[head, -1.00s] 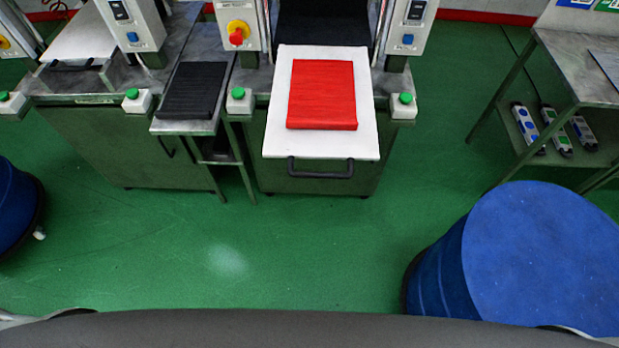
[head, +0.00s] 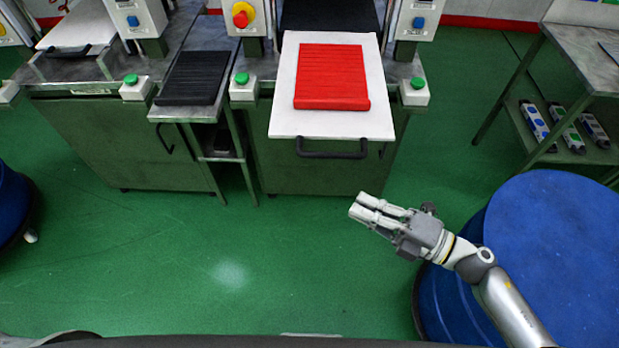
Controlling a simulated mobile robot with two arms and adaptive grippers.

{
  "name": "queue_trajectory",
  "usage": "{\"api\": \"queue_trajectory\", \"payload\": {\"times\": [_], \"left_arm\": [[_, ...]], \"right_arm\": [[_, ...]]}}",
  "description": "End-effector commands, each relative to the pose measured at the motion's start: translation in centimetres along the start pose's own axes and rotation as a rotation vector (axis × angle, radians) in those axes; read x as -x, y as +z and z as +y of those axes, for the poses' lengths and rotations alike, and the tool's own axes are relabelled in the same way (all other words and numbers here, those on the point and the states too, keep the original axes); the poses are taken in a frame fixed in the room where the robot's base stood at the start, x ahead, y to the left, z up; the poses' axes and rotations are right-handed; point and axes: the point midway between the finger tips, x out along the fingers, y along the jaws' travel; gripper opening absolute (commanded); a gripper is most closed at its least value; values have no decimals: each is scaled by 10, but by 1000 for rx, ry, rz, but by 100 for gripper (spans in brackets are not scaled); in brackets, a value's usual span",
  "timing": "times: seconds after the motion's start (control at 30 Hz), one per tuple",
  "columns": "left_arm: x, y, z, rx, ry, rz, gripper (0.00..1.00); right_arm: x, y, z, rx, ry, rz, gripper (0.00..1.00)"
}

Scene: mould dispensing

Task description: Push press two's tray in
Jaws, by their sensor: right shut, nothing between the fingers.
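The white tray (head: 285,118) sticks out from the front of the press on the right of the picture, with a red ribbed slab (head: 331,77) lying on it. A dark handle (head: 331,152) runs along the tray's front edge. My right gripper (head: 362,207) is shut and empty, in front of and below the handle, a little to its right in the picture. It is apart from the tray and handle, and its fingers point left. My left gripper is not in view.
Green buttons (head: 418,83) and (head: 242,78) flank the tray. A black ribbed mat (head: 194,78) lies on a side stand at left. A blue drum (head: 560,240) stands under my right arm. A metal table (head: 590,60) is at right. Green floor is clear in front.

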Motion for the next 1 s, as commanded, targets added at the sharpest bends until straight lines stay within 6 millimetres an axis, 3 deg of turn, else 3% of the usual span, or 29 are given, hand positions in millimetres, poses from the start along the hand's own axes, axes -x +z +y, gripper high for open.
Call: {"api": "queue_trajectory", "payload": {"times": [0.27,0.67,1.0], "left_arm": [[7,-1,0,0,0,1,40],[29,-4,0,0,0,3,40],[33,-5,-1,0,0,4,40]], "right_arm": [[-22,-8,9,36,4,33,0],[-107,-9,10,32,5,29,0],[-129,16,7,32,1,29,0]]}}
